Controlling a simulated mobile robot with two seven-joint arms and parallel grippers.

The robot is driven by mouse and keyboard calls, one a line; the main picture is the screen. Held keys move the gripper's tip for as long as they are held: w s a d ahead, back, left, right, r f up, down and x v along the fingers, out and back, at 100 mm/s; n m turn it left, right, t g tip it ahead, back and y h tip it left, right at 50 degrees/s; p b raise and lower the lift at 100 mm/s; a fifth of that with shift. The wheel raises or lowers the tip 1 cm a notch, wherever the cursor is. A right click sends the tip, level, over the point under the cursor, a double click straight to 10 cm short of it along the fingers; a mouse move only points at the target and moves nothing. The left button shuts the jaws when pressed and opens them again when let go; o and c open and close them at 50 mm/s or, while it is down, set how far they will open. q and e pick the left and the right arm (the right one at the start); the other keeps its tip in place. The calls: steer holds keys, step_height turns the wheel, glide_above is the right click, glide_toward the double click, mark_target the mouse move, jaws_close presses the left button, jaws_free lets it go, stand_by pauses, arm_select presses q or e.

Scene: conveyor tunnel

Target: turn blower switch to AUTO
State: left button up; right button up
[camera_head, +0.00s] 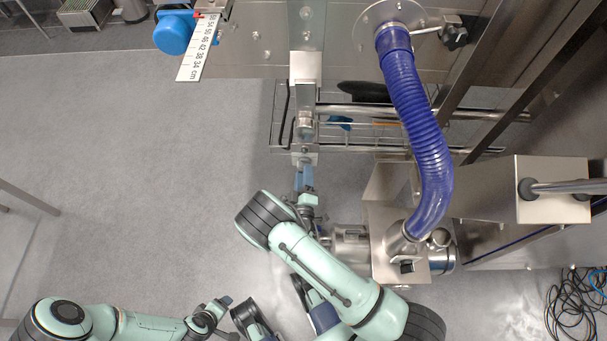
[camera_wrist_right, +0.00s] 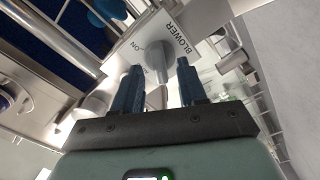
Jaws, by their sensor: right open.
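The grey blower switch (camera_wrist_right: 157,75) shows between the two dark blue fingers of my right gripper (camera_wrist_right: 158,82). The fingers are apart, one on each side of it; contact cannot be told. Its exact setting is unclear. In the head view, my right gripper (camera_head: 304,178) is just below a small metal box on the upright post, and the switch is too small to make out. My left gripper (camera_head: 218,310) is low over the floor, away from the panel.
A blue ribbed hose (camera_head: 425,150) curves down right of the right gripper to a metal blower unit (camera_head: 400,265). A wire rack (camera_head: 350,135) lies behind the post. A ruler (camera_head: 197,48) and blue knob (camera_head: 173,35) are upper left.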

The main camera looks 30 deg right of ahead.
arm_select(q)
steer(key=shift+w+a+f, duration=0.1)
steer(key=shift+w, duration=0.05)
arm_select(e)
steer(key=shift+w+d, duration=0.25)
steer(key=shift+w, duration=0.15)
steer(key=shift+c, duration=0.3)
jaws_close()
arm_select(q)
steer(key=shift+s+d+r+g+p, duration=0.15)
steer(key=shift+s+d+r+p, duration=0.2)
steer(key=shift+s, duration=0.2)
steer(key=shift+s+d+r+g+p, duration=0.2)
steer(key=shift+s+r+p, duration=0.1)
steer(key=shift+s+r, duration=0.15)
arm_select(e)
steer(key=m, duration=1.1)
steer(key=shift+m, duration=0.3)
steer(key=shift+s, duration=0.1)
